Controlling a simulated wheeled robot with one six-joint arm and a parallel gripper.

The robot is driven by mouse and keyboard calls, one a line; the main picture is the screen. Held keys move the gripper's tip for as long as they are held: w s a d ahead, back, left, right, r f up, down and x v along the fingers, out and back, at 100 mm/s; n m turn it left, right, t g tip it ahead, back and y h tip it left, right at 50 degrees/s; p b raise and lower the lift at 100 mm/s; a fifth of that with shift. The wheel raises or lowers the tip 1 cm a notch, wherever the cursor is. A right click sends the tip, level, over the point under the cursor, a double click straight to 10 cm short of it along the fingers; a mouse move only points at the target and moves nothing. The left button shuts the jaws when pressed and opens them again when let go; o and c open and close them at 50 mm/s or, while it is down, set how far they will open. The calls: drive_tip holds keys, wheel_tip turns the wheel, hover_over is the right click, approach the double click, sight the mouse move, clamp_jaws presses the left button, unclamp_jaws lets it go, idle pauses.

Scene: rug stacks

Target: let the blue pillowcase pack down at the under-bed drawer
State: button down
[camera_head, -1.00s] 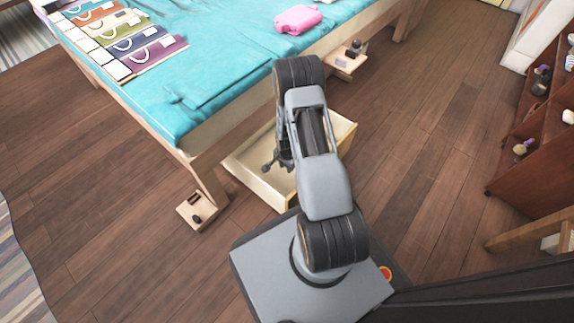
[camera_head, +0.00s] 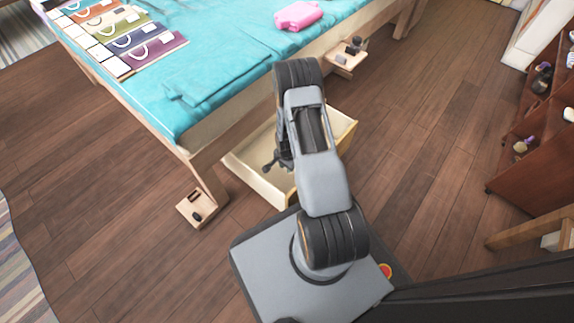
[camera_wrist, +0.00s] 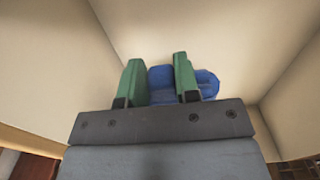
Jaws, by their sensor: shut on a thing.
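The blue pillowcase pack (camera_wrist: 161,82) shows in the wrist view between and behind the green fingers of my gripper (camera_wrist: 158,62), which is shut on it. Part of the pack sticks out to the right of the right finger. The pale wooden under-bed drawer (camera_head: 255,182) is pulled out below the bed edge in the head view, partly covered by my arm. In the wrist view pale drawer panels (camera_wrist: 215,30) surround the gripper, so it is inside or just over the drawer. Whether the pack touches the drawer floor cannot be told. The pack is hidden in the head view.
The bed (camera_head: 200,90) with a turquoise cover stands above the drawer, holding several coloured packs (camera_head: 150,52) and a pink bundle (camera_head: 298,15). A small wooden ledge (camera_head: 346,60) and a foot block (camera_head: 200,210) flank the drawer. A brown shelf (camera_head: 540,160) stands right; floor between is clear.

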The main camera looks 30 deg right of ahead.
drive_tip(key=shift+f, duration=3.45)
drive_tip(key=c, duration=0.8)
unclamp_jaws()
drive_tip(key=shift+r+p, duration=7.5)
drive_tip(key=shift+r, duration=2.95)
